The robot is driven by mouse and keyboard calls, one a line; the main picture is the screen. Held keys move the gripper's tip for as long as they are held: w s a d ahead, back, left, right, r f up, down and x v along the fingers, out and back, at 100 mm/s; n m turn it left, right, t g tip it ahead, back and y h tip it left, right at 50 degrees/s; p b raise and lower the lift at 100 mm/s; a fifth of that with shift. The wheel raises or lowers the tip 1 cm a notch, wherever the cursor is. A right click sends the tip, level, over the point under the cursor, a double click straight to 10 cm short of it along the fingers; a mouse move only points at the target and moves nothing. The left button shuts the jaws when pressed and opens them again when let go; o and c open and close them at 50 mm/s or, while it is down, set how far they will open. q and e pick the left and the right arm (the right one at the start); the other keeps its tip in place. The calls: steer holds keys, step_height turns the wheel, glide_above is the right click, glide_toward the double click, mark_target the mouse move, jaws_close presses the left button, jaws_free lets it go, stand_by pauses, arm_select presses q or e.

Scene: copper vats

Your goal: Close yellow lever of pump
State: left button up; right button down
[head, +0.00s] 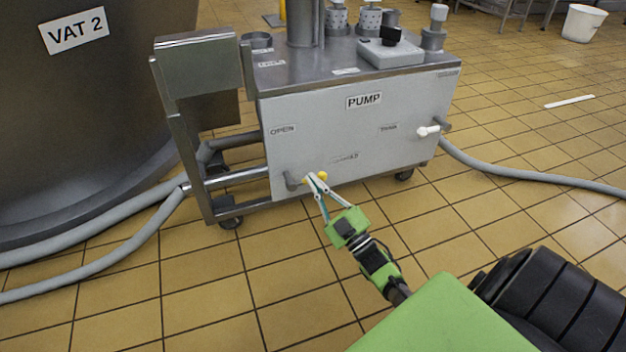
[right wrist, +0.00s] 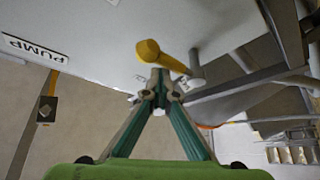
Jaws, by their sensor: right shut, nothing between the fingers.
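The pump (head: 350,120) is a light grey metal box with a "PUMP" label. Its yellow lever (head: 322,176) shows as a small yellow end low on the front panel, beside a grey pipe stub. In the right wrist view the yellow lever (right wrist: 163,56) lies across the panel, its thick end to the left and its pivot at the right. My right gripper (head: 313,181) is at the lever, fingers shut with nothing between them. In the right wrist view its fingertips (right wrist: 161,82) are just below the lever; I cannot tell whether they touch it. My left gripper is out of view.
A white-handled lever (head: 429,131) sits at the panel's right, near a pipe stub. The large vat marked "VAT 2" (head: 75,110) stands at the left. Grey hoses (head: 540,178) run along the floor on both sides. Tiled floor in front of the pump is free.

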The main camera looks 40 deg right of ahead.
steer(key=shift+f, duration=0.6)
stand_by(0.3)
